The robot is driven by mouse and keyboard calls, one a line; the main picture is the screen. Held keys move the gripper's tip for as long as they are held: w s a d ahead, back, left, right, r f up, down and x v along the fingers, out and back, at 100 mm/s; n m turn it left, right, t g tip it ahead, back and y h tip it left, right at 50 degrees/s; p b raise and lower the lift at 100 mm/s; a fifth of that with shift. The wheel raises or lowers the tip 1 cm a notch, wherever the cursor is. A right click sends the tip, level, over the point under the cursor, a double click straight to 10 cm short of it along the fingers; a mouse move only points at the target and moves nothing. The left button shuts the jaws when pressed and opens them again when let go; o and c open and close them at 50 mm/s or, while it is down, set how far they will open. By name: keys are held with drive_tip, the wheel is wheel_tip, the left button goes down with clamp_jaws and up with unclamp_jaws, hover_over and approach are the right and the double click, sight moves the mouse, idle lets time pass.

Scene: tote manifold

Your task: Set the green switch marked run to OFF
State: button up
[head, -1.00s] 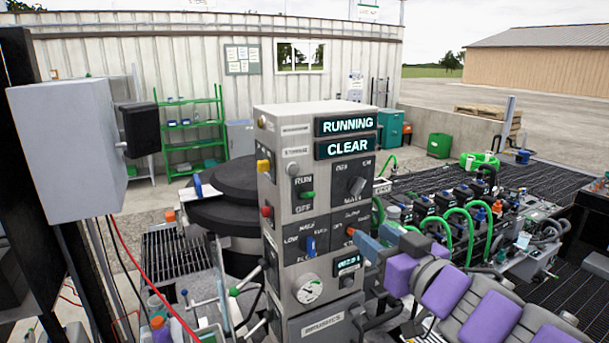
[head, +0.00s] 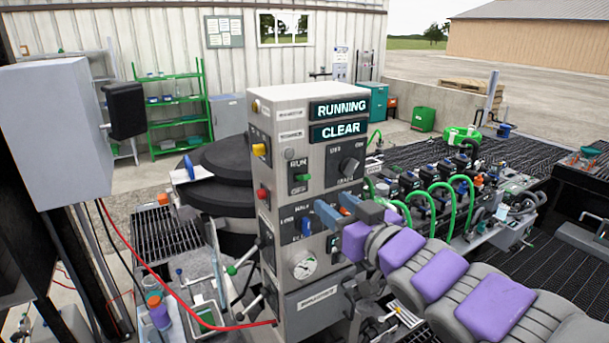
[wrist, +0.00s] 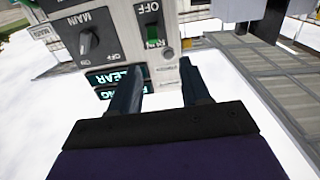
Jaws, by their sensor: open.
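The green switch (head: 302,178) sits on the front of the grey control panel (head: 322,253), between a RUN label above and an OFF label below. In the wrist view, which shows the panel upside down, the green switch (wrist: 152,42) lies nearer the RUN label. The panel's displays read RUNNING (head: 341,109) and CLEAR. My gripper (head: 333,203) is open and empty, in front of the panel, below and right of the switch in the head view. In the wrist view my gripper (wrist: 159,72) points toward the switch, apart from it.
A MAIN knob (head: 348,167) is right of the switch, and a blue lever (head: 306,227) is below it. Yellow and red controls are on the panel's left side. A grey box (head: 55,130) stands at left. Green hoses (head: 433,203) and valves lie at right.

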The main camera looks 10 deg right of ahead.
sight(311, 178)
drive_tip(key=w+a+r+b, duration=0.1)
drive_tip(key=w+b, duration=0.3)
drive_tip(key=w, duration=0.5)
drive_tip(key=shift+w+a+r+t, duration=0.3)
drive_tip(key=shift+w+a+r, duration=0.1)
drive_tip(key=shift+r, duration=0.5)
drive_tip(key=w+f, duration=0.1)
drive_tip(key=w+d, duration=0.1)
drive_tip(key=w+f, duration=0.1)
drive_tip(key=w, duration=0.1)
drive_tip(key=shift+w+d+f, duration=0.1)
drive_tip(key=shift+d+f, duration=0.2)
drive_tip(key=shift+f, duration=0.05)
drive_tip(key=c, duration=0.4)
drive_tip(key=shift+a, duration=0.15)
drive_tip(key=shift+c, duration=0.5)
drive_tip(key=shift+s+a+r, duration=0.1)
drive_tip(key=shift+s+a, duration=0.1)
drive_tip(key=shift+a, duration=0.9)
drive_tip(key=c, duration=0.3)
drive_tip(key=shift+a, duration=0.1)
clamp_jaws()
drive_tip(key=shift+d+f+g, duration=0.2)
drive_tip(key=shift+d+g, duration=0.05)
drive_tip(key=shift+g, duration=0.15)
